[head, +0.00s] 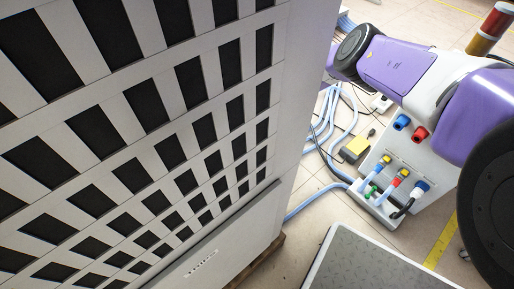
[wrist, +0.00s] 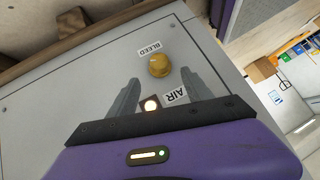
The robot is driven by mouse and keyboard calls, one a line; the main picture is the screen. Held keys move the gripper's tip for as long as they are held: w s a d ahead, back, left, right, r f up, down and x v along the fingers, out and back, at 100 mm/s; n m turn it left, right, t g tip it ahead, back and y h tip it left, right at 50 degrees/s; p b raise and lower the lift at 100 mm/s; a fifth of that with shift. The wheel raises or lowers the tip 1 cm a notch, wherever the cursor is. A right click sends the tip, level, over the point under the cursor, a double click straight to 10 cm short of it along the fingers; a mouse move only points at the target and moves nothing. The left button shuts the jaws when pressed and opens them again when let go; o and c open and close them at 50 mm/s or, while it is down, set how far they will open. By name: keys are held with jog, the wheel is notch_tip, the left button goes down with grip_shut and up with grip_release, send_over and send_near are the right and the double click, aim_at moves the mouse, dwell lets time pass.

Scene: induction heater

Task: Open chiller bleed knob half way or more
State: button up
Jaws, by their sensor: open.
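The bleed knob (wrist: 159,65) is a round yellow knob on a light grey chiller panel (wrist: 60,95) in the wrist view. A "BLEED" label (wrist: 149,48) is just above it. My gripper (wrist: 158,82) is open, with one grey finger to the left of the knob and the other to its right. The knob lies between and slightly beyond the fingertips, and I cannot tell whether either finger touches it. A lit round light (wrist: 151,105) and an "AIR" label (wrist: 175,95) show between the fingers. In the head view the knob and my gripper are not visible.
In the head view a large grilled cabinet (head: 140,130) fills the left. A white unit with coloured connectors (head: 400,175) stands at the right, with blue hoses (head: 305,208) on the floor. A grey-topped box (head: 370,262) is at the bottom.

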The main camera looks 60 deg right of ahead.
jog(key=s+a+f+m+t, duration=0.1)
jog(key=s+f+m+t, duration=0.1)
jog(key=s, duration=0.9)
jog(key=s+a+f+m+t, duration=0.1)
jog(key=s+a+m+t, duration=0.15)
jog(key=s, duration=0.95)
jog(key=s+a+r+m+t+h, duration=0.1)
jog(key=s+a+r+m+t, duration=0.2)
jog(key=a, duration=0.4)
jog(key=s+a+r+m+t+h, duration=0.1)
jog(key=s+a+r+t, duration=0.2)
jog(key=s+a, duration=0.3)
jog(key=w+a+r+m+t+h, duration=0.35)
jog(key=w+r, duration=0.25)
jog(key=r, duration=0.4)
jog(key=w+a+r+m+t+h, duration=0.2)
jog(key=w+a+r+h, duration=0.35)
jog(key=r, duration=0.35)
notch_tip(320, 180, up, 32)
jog(key=y+p, duration=0.1)
jog(key=p, duration=3.1)
jog(key=shift+d+r+g+p, duration=0.15)
jog(key=shift+d+g+p, duration=0.15)
jog(key=shift+d+p, duration=0.1)
jog(key=o, duration=0.9)
jog(key=shift+w, duration=0.1)
